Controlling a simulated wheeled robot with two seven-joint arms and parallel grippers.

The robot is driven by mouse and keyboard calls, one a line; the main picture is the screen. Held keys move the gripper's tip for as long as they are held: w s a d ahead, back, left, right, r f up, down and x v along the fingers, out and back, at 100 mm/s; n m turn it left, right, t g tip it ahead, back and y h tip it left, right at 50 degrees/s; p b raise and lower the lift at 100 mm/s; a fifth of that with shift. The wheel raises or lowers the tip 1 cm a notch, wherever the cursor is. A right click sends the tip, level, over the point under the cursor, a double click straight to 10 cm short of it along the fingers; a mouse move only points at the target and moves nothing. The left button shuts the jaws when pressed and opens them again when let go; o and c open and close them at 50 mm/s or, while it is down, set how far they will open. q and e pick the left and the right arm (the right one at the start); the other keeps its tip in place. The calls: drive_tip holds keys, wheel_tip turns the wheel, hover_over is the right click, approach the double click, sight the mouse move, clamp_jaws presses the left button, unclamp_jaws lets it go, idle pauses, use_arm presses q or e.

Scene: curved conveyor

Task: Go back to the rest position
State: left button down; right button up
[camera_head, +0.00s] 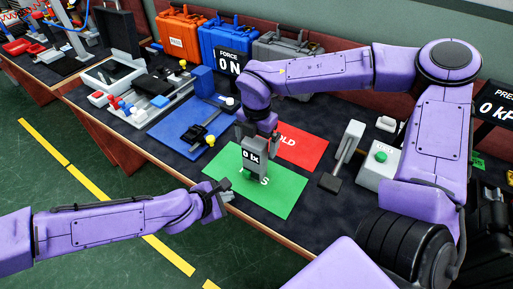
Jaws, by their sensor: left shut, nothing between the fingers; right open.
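My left gripper (222,200) is shut and empty, low in front of the table's front edge. My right arm reaches in from the right and bends down over the green mat (283,203). My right gripper (262,146) is open and points down right at a grey meter (250,156) reading "0 lx" on the green mat. The gripper and meter overlap in the picture, so I cannot tell whether they touch. The red mat (308,149) lies behind, partly hidden by my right arm.
A blue mat (171,143) with a dark device lies left of the green mat. Orange (181,35), blue (222,43) and grey (272,47) cases stand at the back. A box with a green button (380,157) and a lever device (343,153) stand right. Open floor (45,180) lies front left.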

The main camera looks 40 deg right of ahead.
wheel_tip(320, 180, up, 9)
drive_tip(key=shift+r, duration=0.1)
